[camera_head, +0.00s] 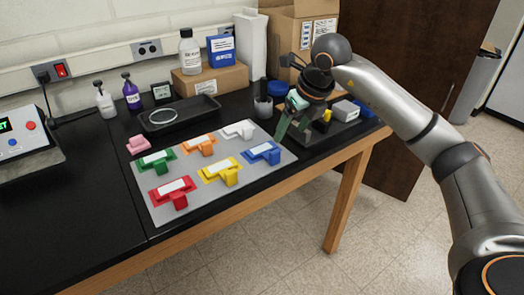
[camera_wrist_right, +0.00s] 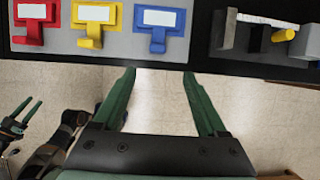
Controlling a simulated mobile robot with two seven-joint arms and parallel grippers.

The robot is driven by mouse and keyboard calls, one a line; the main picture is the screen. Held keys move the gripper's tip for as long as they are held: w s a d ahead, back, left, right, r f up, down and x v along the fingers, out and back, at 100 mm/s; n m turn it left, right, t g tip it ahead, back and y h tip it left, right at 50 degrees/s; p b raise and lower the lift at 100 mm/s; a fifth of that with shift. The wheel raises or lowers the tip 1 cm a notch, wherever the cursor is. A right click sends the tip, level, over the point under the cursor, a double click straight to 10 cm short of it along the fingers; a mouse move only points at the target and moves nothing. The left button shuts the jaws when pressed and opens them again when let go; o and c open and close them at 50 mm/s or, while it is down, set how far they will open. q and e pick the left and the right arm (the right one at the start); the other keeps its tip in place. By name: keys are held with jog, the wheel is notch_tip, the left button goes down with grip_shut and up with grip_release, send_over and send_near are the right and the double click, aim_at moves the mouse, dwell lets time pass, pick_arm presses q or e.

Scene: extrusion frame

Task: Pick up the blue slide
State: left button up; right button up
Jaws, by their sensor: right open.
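The blue slide (camera_head: 262,153) sits on the grey board (camera_head: 160,215) at its right end, with a white label on top. In the right wrist view the blue slide (camera_wrist_right: 160,28) is at the top middle, its tab pointing down toward the fingers. My right gripper (camera_head: 291,128) is open and empty, its green fingers pointing down, right of and above the blue slide. In the right wrist view the gripper's fingertips (camera_wrist_right: 158,74) are apart, short of the slide. My left gripper (camera_wrist_right: 22,112) shows small at the lower left of that view, its fingers apart and empty.
Red (camera_head: 172,192), yellow (camera_head: 221,171), green (camera_head: 158,161), orange (camera_head: 199,145) and white (camera_head: 238,130) slides share the board. A pink piece (camera_head: 138,145) lies beside it. A dark tray (camera_head: 318,134) with small parts is at the right. Free floor lies beyond the table's front edge.

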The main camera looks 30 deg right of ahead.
aim_at(277, 156)
jog(key=x, duration=0.5)
jog(key=p+x, duration=0.1)
jog(key=x, duration=0.5)
jog(key=shift+a+f, duration=0.2)
jog(key=shift+s, duration=0.1)
grip_shut()
